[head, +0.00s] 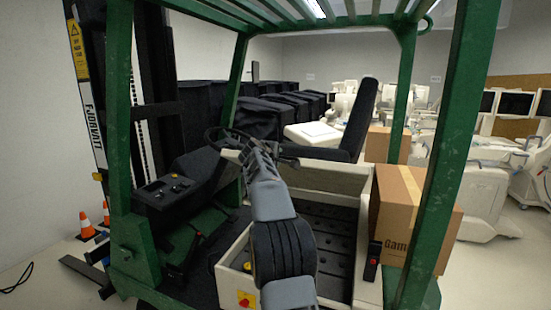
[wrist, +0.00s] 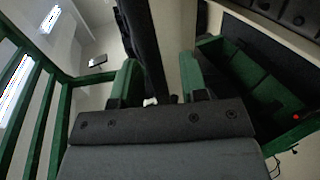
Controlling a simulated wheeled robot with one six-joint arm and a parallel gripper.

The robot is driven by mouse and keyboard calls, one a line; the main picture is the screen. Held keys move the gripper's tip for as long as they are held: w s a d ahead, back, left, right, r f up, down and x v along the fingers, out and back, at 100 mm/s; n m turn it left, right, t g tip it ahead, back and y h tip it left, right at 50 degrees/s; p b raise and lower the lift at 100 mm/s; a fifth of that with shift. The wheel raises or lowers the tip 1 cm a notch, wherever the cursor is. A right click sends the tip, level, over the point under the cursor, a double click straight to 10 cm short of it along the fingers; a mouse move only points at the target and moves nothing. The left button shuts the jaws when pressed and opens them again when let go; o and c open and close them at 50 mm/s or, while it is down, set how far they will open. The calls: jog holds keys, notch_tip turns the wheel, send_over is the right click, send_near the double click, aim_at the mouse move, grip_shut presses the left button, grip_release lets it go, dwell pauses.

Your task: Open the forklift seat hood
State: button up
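The green forklift (head: 130,155) fills the middle of the head view. Its seat, with a dark backrest (head: 358,120), sits on the cream seat hood (head: 335,180). Below the hood, a compartment with dark capped blocks (head: 315,225) is exposed, so the hood looks raised; its exact angle is unclear. My gripper is at the hood's left end, near the steering wheel, mostly hidden behind my wrist in the head view. In the wrist view, my gripper (wrist: 160,80) has its green fingers apart, with a dark edge and the cream hood (wrist: 170,40) between them. Whether they press on it is unclear.
Green overhead guard posts (head: 460,140) frame the cab, and the mast (head: 95,100) stands at left. A cardboard box (head: 405,215) sits at right beside the compartment. Covered carts (head: 270,115) stand behind. Orange cones (head: 86,225) are at left.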

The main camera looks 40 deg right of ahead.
jog(key=shift+a, duration=0.1)
jog(key=b+v, duration=0.5)
jog(key=v, duration=0.8)
jog(key=shift+a, duration=0.3)
jog(key=shift+s+r, duration=0.1)
jog(key=shift+s, duration=0.05)
jog(key=shift+c, duration=0.5)
